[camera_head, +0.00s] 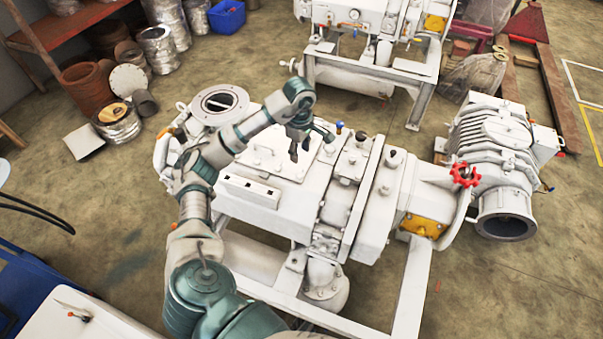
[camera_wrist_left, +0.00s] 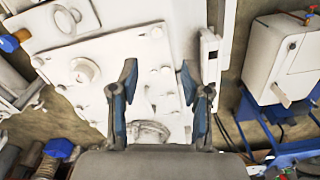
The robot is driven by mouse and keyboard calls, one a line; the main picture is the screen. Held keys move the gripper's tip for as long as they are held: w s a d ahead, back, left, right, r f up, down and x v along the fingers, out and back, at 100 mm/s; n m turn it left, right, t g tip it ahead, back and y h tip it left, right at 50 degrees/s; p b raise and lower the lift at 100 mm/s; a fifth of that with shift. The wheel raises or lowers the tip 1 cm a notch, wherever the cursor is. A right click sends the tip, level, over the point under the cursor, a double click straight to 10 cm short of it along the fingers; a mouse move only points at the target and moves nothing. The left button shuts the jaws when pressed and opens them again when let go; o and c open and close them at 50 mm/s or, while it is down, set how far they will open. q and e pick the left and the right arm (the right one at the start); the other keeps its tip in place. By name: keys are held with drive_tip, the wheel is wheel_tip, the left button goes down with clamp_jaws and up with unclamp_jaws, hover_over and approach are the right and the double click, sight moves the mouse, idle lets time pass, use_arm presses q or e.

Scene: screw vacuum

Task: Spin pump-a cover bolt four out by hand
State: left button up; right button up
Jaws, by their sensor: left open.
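The white vacuum pump (camera_head: 285,195) stands on a white frame in the middle of the head view. Its flat cover plate (camera_head: 265,158) lies on top, with several small bolts. In the left wrist view the plate (camera_wrist_left: 115,40) fills the upper middle, with a bolt (camera_wrist_left: 157,32) near its upper edge and another bolt (camera_wrist_left: 166,70) between my fingers. I cannot tell which is bolt four. My left gripper (camera_head: 300,148) points down over the plate. It is open and empty in the left wrist view (camera_wrist_left: 158,82). My right gripper is not in view.
A red handwheel (camera_head: 465,175) and a yellow plate (camera_head: 425,226) are on the pump's right end. A blue cart (camera_head: 30,270) stands at the lower left.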

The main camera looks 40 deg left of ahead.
sight(299, 176)
use_arm(q)
drive_tip(key=f, duration=0.3)
drive_tip(key=a+f, duration=0.1)
drive_tip(key=f, duration=0.7)
drive_tip(key=shift+w+a+f, duration=0.1)
drive_tip(key=shift+w+a, duration=0.1)
drive_tip(key=shift+w+d+f, duration=0.1)
drive_tip(key=shift+d+f, duration=0.15)
drive_tip(key=shift+f, duration=0.25)
drive_tip(key=shift+d, duration=0.3)
drive_tip(key=shift+a+r, duration=0.1)
drive_tip(key=c, duration=0.7)
drive_tip(key=shift+a, duration=0.15)
clamp_jaws()
